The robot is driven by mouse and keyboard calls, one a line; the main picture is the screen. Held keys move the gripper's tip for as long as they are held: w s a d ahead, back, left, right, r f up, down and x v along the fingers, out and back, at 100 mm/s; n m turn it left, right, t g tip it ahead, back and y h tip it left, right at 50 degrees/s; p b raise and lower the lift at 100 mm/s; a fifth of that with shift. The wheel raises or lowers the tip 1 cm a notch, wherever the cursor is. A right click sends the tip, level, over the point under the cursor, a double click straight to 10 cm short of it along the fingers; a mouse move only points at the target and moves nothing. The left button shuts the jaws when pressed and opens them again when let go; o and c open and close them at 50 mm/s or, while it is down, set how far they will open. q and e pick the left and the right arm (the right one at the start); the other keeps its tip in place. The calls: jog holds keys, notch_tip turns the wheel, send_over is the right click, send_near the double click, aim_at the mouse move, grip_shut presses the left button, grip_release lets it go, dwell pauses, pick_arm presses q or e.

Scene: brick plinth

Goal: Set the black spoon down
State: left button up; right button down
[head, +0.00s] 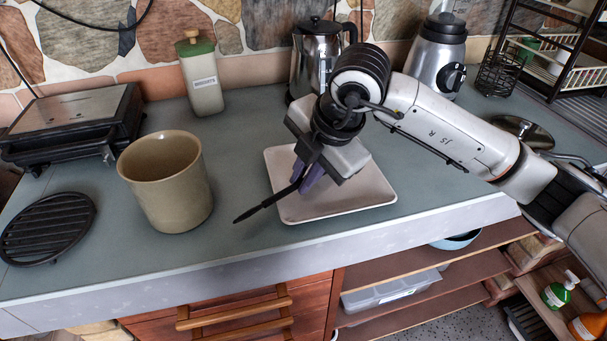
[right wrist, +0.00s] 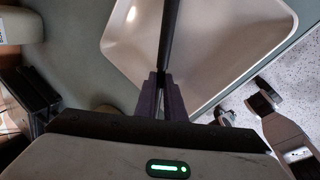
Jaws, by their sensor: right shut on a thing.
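My right gripper (head: 308,184) hangs over the shallow pale square tray (head: 350,201), with its purple fingers shut on the black spoon (head: 265,205). The spoon slants down to the left, past the tray's left edge, and its slightly wider dark end is over the grey counter. The part between the fingers is hidden. In the right wrist view the spoon (right wrist: 171,30) runs from the fingers (right wrist: 161,97) to the top edge, across the tray (right wrist: 225,45). I cannot tell whether the spoon touches the tray or counter. My left gripper is not seen.
A beige pot (head: 168,190) stands left of the tray, with a round black grate (head: 45,228) farther left. A grill (head: 75,125), a green-lidded canister (head: 203,80), a steel kettle (head: 312,60) and a blender (head: 437,55) stand behind. The counter (head: 240,180) between pot and tray is clear.

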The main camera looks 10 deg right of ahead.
jog(key=shift+f, duration=0.15)
jog(key=c, duration=1.8)
grip_release()
jog(key=shift+c, duration=0.2)
jog(key=shift+s+r, duration=0.1)
jog(key=shift+r, duration=0.55)
jog(key=v, duration=1.1)
jog(key=shift+d, duration=0.15)
jog(key=shift+s, duration=0.1)
